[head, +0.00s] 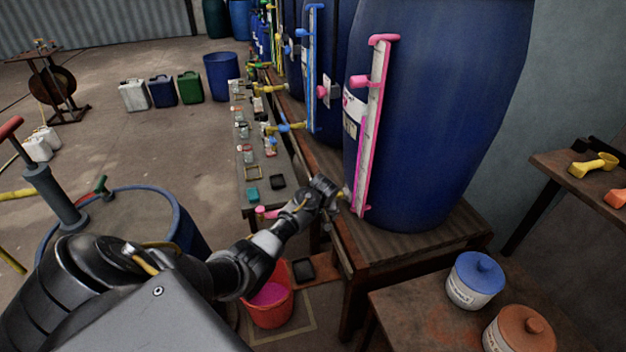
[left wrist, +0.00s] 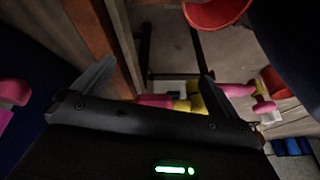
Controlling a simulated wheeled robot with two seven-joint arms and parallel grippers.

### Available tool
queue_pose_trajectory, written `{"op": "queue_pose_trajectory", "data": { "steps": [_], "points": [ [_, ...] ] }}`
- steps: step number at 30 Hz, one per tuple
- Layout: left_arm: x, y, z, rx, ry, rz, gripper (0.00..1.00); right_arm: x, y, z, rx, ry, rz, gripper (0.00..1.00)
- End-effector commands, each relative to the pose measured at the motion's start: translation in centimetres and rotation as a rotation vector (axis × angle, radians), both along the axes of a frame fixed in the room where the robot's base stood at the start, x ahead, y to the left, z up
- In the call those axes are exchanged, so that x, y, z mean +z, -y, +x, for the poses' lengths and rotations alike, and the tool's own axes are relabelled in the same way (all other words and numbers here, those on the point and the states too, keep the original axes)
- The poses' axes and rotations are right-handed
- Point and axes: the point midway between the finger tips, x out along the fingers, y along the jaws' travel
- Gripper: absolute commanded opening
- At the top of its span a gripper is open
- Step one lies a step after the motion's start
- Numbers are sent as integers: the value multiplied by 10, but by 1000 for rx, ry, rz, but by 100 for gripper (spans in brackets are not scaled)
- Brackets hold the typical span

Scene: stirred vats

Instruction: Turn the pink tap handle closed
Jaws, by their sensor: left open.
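The pink and yellow tap is at the foot of the nearest blue vat (head: 440,110). In the head view a pink tap part (head: 267,212) shows left of my left gripper (head: 325,190), which hides much of the tap. In the left wrist view a pink part (left wrist: 157,100) and the yellow body (left wrist: 192,104) lie in front of my open left gripper (left wrist: 156,75), partly behind its palm edge. Another pink part (left wrist: 240,90) reaches right past the right finger. I cannot tell which pink part is the handle, nor whether a finger touches it. My right gripper is out of view.
An orange-red bucket (head: 268,308) with pink liquid stands on the floor below. The vat's wooden stand (head: 400,252) is close beside my gripper. A narrow bench (head: 243,165) with small items runs behind. Lidded pots, blue (head: 474,280) and brown (head: 519,333), stand at lower right.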

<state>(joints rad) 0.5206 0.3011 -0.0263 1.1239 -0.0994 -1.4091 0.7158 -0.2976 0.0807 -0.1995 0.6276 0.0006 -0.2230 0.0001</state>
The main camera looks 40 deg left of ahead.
Motion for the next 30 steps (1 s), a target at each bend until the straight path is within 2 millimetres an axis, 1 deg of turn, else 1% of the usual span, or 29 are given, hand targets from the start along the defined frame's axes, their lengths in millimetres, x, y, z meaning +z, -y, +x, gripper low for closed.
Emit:
{"op": "queue_pose_trajectory", "data": {
  "steps": [1, 3, 6, 9, 10, 13, 17, 20, 27, 30],
  "points": [
    [46, -9, 15, 53, 28, 0, 98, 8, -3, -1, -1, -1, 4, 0],
    [91, -17, 26, 123, 51, -4, 98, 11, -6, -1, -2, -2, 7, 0],
    [134, -25, 34, 191, 72, -9, 98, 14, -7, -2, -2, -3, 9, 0],
    [155, -29, 36, 228, 81, -12, 98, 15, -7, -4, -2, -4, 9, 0],
    [158, -30, 36, 234, 83, -14, 98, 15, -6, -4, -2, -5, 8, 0],
    [161, -31, 36, 242, 83, -15, 98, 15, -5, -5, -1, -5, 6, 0],
    [156, -32, 37, 242, 81, -14, 98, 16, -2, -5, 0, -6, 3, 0],
    [144, -36, 39, 242, 78, -14, 98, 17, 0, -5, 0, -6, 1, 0],
    [101, -50, 50, 240, 79, -14, 98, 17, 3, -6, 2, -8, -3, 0],
    [85, -56, 53, 240, 79, -14, 98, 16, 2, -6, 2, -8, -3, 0]
  ]
}}
